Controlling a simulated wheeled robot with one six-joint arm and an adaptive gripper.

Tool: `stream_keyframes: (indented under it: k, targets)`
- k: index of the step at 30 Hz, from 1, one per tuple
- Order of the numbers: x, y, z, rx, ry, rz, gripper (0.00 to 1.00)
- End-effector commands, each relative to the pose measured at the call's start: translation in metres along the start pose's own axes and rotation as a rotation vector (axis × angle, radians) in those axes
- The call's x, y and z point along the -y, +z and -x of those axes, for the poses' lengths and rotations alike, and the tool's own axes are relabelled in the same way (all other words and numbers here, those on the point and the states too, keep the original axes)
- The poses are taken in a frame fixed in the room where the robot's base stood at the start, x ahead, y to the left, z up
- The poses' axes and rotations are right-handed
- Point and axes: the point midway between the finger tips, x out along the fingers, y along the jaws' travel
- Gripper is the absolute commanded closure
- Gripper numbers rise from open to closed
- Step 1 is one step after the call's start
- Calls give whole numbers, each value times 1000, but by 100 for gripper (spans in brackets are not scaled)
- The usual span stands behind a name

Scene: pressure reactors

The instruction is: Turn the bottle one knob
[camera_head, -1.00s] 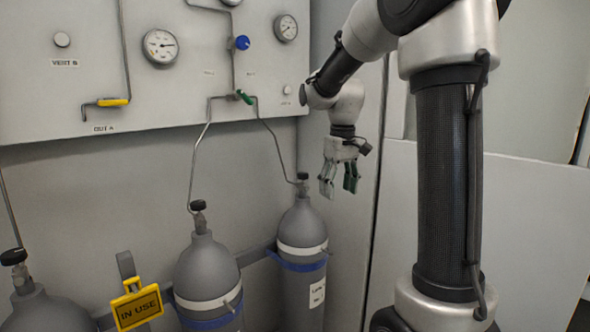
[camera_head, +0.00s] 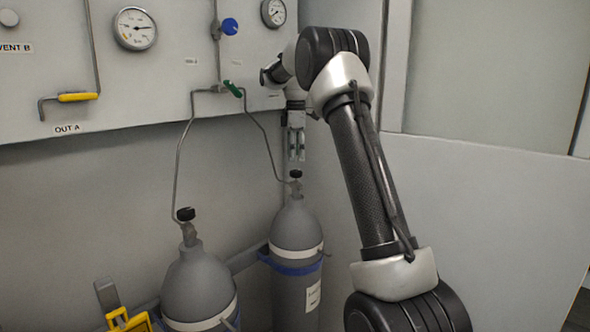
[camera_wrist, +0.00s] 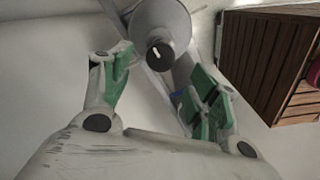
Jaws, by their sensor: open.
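Grey gas bottles stand along the wall. The right bottle (camera_head: 293,228) has a black knob (camera_head: 296,174) on its neck valve. Another bottle (camera_head: 197,284) to the left has its own black knob (camera_head: 185,214). Which one is numbered one cannot be read. My gripper (camera_head: 297,156) points down just above the right bottle's knob. In the wrist view my gripper (camera_wrist: 163,72) is open with green finger pads. The black knob (camera_wrist: 160,56) with a white mark shows between the fingertips and beyond them, apparently untouched. The bottle (camera_wrist: 163,20) is behind it.
Thin pipes run up from the bottles to a wall panel (camera_head: 130,90) with gauges, a blue knob (camera_head: 229,26) and a green handle (camera_head: 233,89). In the wrist view a brown slatted object (camera_wrist: 268,60) stands at right.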

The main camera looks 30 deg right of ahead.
Motion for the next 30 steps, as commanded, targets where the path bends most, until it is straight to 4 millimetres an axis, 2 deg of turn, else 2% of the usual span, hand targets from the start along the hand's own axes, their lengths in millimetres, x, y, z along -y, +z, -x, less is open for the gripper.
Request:
stream_keyframes:
  k: [3,9,13,20,23,28,30]
  targets:
    - [1,0,-22,1,-4,-1,40]
    - [0,0,-50,0,-1,-2,40]
    - [0,0,-57,0,0,-3,40]
    - [0,0,-58,0,1,-3,40]
    - [0,0,-58,0,1,-3,54]
    - [0,0,-58,0,1,-3,85]
    - [0,0,-58,0,1,-3,86]
